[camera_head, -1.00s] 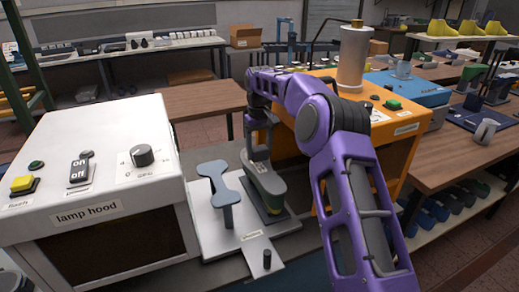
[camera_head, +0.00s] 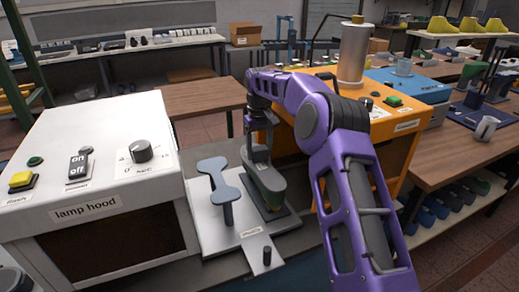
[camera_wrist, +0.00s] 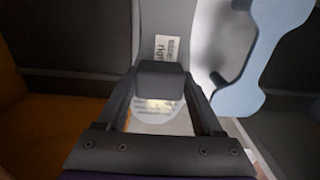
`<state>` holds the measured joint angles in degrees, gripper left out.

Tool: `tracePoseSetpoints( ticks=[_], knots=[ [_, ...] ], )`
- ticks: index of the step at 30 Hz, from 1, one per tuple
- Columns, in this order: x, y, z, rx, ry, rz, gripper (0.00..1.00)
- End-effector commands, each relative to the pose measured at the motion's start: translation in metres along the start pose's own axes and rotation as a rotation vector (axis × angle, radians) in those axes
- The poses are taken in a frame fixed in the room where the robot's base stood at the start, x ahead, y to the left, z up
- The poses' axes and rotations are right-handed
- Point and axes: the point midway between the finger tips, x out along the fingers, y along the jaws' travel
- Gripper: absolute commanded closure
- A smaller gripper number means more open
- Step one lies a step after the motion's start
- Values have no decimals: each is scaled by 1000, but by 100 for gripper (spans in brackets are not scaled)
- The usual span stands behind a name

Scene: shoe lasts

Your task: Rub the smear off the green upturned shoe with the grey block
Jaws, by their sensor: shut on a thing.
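The green upturned shoe (camera_head: 270,185) rests sole up on a dark pad on the pale base plate, right of the lamp hood. In the wrist view its grey sole (camera_wrist: 165,20) runs under my gripper and carries a label. My gripper (camera_head: 260,152) is over the sole and shut on the grey block (camera_wrist: 160,78). A pale yellowish smear (camera_wrist: 160,105) shows on the sole right beside the block, near the rounded end between my fingers. Whether the block touches the sole I cannot tell.
A blue-grey sole-shaped rest (camera_head: 219,177) on a post stands close left of the shoe; it also shows in the wrist view (camera_wrist: 250,60). The white lamp hood (camera_head: 95,170) is farther left. An orange machine (camera_head: 395,150) stands behind my arm on the right.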

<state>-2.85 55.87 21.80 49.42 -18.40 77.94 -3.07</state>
Motion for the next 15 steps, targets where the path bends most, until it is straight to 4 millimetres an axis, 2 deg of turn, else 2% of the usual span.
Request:
tracePoseSetpoints(
  ticks=[11, 15],
  knots=[
    [6, 0, 0, 0, 1, 0, 76],
    [6, 0, -7, 0, 1, -1, 76]
  ],
)
